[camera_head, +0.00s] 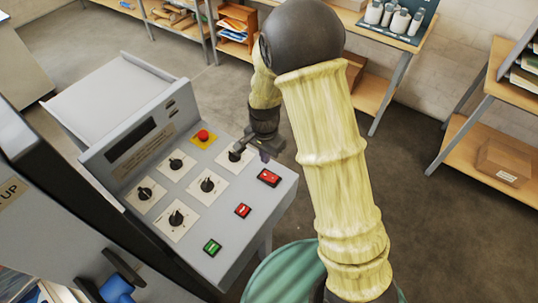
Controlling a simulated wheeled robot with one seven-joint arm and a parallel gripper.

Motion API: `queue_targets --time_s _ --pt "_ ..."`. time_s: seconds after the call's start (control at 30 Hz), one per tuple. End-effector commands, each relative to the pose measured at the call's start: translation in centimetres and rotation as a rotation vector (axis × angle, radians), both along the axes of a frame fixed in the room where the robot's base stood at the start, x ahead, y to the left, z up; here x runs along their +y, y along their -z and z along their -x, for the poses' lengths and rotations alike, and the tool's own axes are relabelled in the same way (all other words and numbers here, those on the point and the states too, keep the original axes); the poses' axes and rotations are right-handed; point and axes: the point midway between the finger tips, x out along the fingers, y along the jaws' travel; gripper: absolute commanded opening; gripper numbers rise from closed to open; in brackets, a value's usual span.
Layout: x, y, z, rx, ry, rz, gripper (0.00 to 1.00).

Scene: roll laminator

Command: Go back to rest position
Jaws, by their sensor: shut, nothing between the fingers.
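My gripper (258,152) is at the end of my arm, low over the upper right part of the grey control panel (239,217). It is shut and holds nothing that I can see. It is close beside the upper right black knob (235,154); whether it touches the knob I cannot tell. My arm, in a pale yellow sleeve, rises from the lower right, bends at a dark elbow joint at the top and comes down to the panel. The fingertips are small and dark, partly lost against the panel.
Wooden shelving with a cardboard box (503,160) stands at right. Open floor (415,220) lies right of my arm.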

Motion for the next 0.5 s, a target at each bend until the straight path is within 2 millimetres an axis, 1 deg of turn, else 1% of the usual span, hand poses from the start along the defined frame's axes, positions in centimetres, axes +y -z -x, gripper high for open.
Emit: queue_targets --time_s 0.27,0.37,0.47,0.5 --pt "-0.3 -0.2 0.1 -0.004 -0.007 -0.002 0.00" --pt "-1.2 -0.8 0.4 -0.017 -0.037 -0.007 0.00" --pt "-3.0 -1.9 1.3 -0.041 -0.104 -0.014 0.00" --pt "-3.9 -2.4 1.8 -0.054 -0.138 -0.016 0.00"
